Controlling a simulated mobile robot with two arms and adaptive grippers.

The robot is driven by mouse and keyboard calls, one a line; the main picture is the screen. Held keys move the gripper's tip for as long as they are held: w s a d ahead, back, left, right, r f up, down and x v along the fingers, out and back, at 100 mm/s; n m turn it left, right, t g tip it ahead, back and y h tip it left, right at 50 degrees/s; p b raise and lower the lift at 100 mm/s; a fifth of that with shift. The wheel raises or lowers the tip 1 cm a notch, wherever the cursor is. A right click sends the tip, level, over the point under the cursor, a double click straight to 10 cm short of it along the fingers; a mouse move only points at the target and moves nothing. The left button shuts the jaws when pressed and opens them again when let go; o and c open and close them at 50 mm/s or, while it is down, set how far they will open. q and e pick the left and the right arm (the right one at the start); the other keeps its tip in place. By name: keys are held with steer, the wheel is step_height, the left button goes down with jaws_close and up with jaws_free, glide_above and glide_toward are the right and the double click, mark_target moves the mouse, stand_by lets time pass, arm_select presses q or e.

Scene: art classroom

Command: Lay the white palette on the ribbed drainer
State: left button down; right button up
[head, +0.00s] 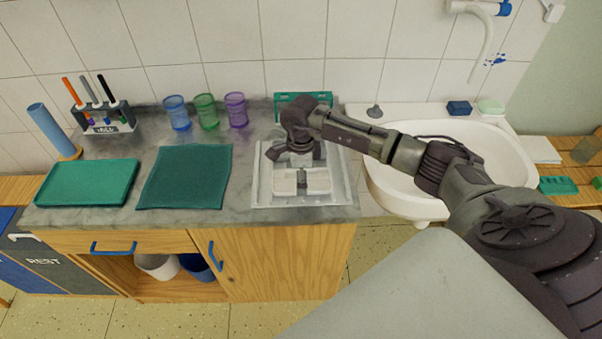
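The ribbed drainer (262,190) is a pale, shallow tray on the grey counter, left of the sink. The white palette (318,183) is a flat pale piece within the drainer's outline, near its front half. It looks level; I cannot tell whether it touches the ribs. My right gripper (300,165) points down over the drainer, directly above the palette's back part. Its dark body hides the drainer's back area. A small grey piece shows against the palette's middle, perhaps a fingertip. Whether the fingers pinch the palette is unclear. My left gripper is not in view.
Left of the drainer lie a dark green cloth (185,177) and a green tray (88,183). Blue, green and purple cups (206,111) stand behind, near a brush rack (104,117). A green box (322,97) stands behind the drainer. The white sink (510,160) is at right.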

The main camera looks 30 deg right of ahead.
steer(key=shift+f, duration=0.1)
steer(key=o, duration=1)
steer(key=shift+r, duration=0.3)
step_height(320, 180, up, 12)
steer(key=b, duration=0.3)
steer(key=shift+f, duration=0.1)
steer(key=shift+a, duration=0.1)
